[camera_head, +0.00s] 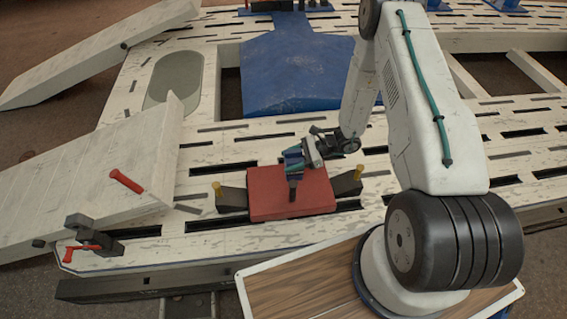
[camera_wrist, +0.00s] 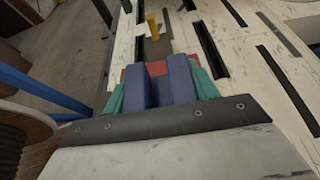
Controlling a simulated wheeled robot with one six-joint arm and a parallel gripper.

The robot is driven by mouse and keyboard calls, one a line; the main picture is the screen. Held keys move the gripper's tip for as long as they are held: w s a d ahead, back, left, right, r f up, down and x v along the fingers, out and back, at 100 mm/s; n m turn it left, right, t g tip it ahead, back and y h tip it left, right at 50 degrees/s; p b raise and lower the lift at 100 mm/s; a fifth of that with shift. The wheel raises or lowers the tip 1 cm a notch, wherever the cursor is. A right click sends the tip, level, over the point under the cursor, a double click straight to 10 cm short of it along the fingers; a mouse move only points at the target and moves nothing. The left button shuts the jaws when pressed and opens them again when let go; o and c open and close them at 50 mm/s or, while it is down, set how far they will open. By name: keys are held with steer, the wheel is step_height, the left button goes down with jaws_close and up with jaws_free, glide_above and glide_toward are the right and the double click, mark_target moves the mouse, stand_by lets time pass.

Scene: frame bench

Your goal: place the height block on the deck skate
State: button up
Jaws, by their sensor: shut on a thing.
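The deck skate (camera_head: 270,205) appears to be the flat red slab on the slotted white deck, with a dark end piece and a yellow peg on each side. My gripper (camera_head: 296,160) is over its back part, with teal fingers shut on a blue block, which I take as the height block (camera_head: 293,152). In the wrist view, the blue block (camera_wrist: 182,82) shows two raised sides between the teal fingers, with red (camera_wrist: 157,68) showing between them. A dark patch lies on the slab below the gripper. I cannot tell whether the block touches the skate.
A red-handled clamp (camera_head: 95,240) stands at the deck's left front corner. A white ramp (camera_head: 90,180) with a red handle lies left of the skate. A blue plate (camera_head: 295,70) lies behind it. Slotted deck around the skate is mostly clear.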

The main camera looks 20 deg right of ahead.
steer(key=shift+w+a, duration=0.8)
steer(key=shift+w, duration=0.15)
steer(key=shift+w+a+f, duration=0.1)
steer(key=shift+w+f, duration=0.05)
steer(key=shift+f, duration=1.7)
steer(key=shift+f, duration=0.15)
steer(key=o, duration=1.6)
